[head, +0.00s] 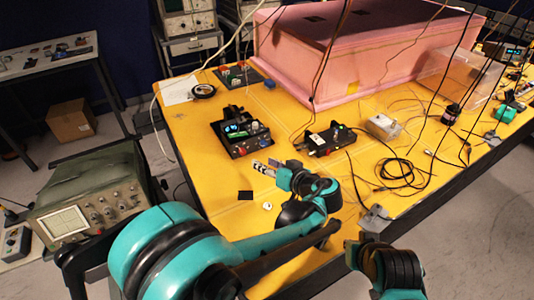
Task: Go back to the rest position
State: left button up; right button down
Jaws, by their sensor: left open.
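My left arm reaches in from the lower left over the yellow table (225,185). My left gripper (268,165) is open, its two fingers apart with nothing between them. It is above the table, in front of a black device with knobs (240,132) and left of a smaller black device with a green part (325,140). My right arm shows at the bottom, right of centre, by the table's front edge. Its dark end (372,252) is in view, but its finger state is unclear.
A pink foam box (350,50) fills the table's back. Loose cables hang over it, and a coiled black cable (397,170) lies at the right. A green oscilloscope (85,195) stands at the left. A small black square (246,195) lies near my left gripper.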

pick_arm(q)
jog(key=shift+a, duration=0.1)
